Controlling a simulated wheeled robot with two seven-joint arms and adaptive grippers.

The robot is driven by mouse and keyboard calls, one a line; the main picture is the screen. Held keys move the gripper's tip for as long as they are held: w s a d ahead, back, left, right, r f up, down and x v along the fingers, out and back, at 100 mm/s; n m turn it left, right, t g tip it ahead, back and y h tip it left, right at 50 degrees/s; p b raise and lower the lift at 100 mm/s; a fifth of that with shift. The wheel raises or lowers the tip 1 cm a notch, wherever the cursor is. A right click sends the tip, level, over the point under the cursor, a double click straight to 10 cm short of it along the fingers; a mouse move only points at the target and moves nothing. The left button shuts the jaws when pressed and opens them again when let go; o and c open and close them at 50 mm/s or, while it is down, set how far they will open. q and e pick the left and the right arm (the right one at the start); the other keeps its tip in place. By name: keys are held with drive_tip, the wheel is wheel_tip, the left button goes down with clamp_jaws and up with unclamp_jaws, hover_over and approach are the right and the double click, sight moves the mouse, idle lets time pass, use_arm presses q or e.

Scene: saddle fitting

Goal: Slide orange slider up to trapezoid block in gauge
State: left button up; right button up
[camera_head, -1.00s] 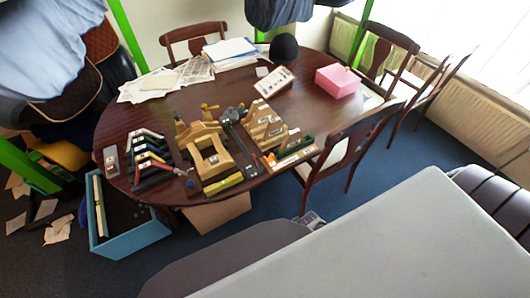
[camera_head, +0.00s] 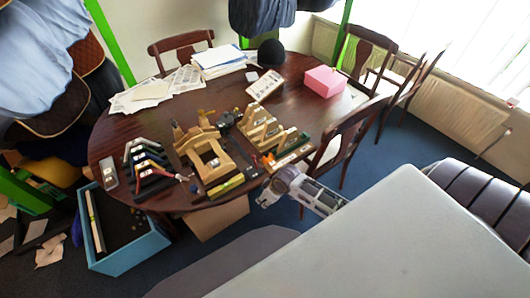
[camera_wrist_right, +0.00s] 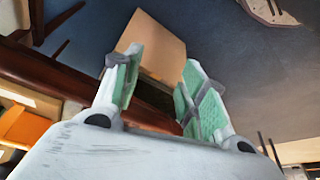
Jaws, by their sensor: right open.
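My right gripper (camera_head: 266,197) is in front of the table's near edge, close to the front right tools. In the right wrist view its two green-padded fingers (camera_wrist_right: 160,88) are apart with nothing between them but the floor and a box beyond. A small orange piece, likely the orange slider (camera_head: 270,158), sits at the left end of a green and pale tool, likely the gauge (camera_head: 292,156). An orange part (camera_wrist_right: 22,127) also shows at the left edge of the wrist view. I cannot make out the trapezoid block in the gauge. My left gripper is not in view.
Wooden stands (camera_head: 212,162) and a stepped wooden rack (camera_head: 266,130) stand on the oval table (camera_head: 215,95). A chair (camera_head: 345,135) is close on the right. A cardboard box (camera_head: 218,218) and a blue bin (camera_head: 130,255) are below. A pink box (camera_head: 325,82) stands farther back.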

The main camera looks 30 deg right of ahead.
wheel_tip(320, 180, up, 4)
drive_tip(key=a, duration=0.2)
wheel_tip(320, 180, up, 20)
drive_tip(key=n+y, duration=0.2)
drive_tip(key=n, duration=0.3)
hover_over(267, 152)
drive_tip(key=s+d, duration=0.4)
drive_tip(key=shift+d+g, duration=0.15)
drive_tip(key=shift+g, duration=0.25)
drive_tip(key=shift+f, duration=0.15)
drive_tip(key=shift+p+x, duration=0.4)
drive_tip(key=shift+x, duration=6.35)
drive_tip(key=shift+w+d, duration=0.15)
drive_tip(key=shift+d, duration=0.05)
clamp_jaws()
